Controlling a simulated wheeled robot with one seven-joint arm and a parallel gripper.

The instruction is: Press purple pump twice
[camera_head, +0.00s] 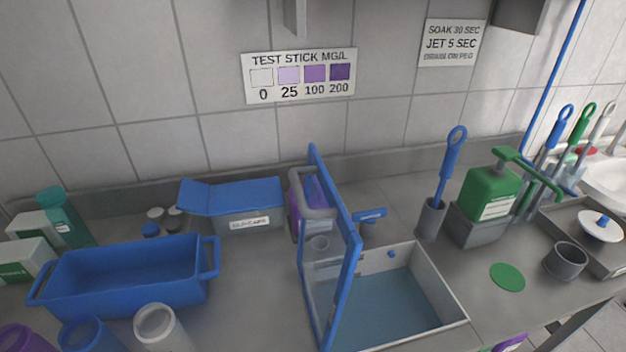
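A purple container (313,208), which looks like the purple pump, stands on the counter near the wall, left of the basin. A blue-framed clear panel (350,270) stands upright in front of it and covers part of it. A grey curved piece (296,200) also crosses it; I cannot tell whether this belongs to the pump or the panel. The pump's top is not clear to see. My gripper is not in view.
A green pump bottle (488,192) sits on a grey block at the right. A water-filled basin (440,278) adjoins the panel. A blue bin (125,280), a blue-lidded box (250,215) and several cups are at the left. A blue-handled brush (450,160) stands in a holder.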

